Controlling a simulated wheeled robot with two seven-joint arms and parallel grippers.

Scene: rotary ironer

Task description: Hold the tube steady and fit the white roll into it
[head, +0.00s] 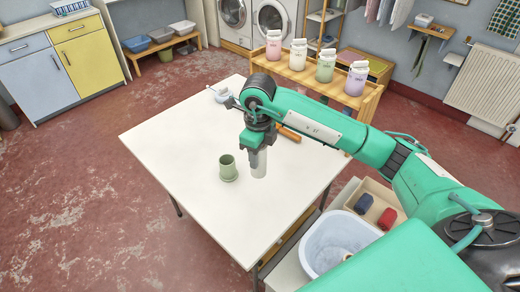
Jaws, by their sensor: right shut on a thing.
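My right gripper (256,149) points down over the white table and is shut on the white roll (259,165). The roll is upright below the fingers; I cannot tell whether its lower end touches the tabletop. A short green tube (228,170) stands upright on the table, just left of the roll and apart from it. Its open top faces up. No gripper holds the tube. My left gripper is not in view.
The white table (180,140) is clear at its left and front. Small items lie behind my wrist, including an orange-brown handle (288,133). A wooden shelf with several jars (298,54) stands behind. A white basin (338,240) is at the front right.

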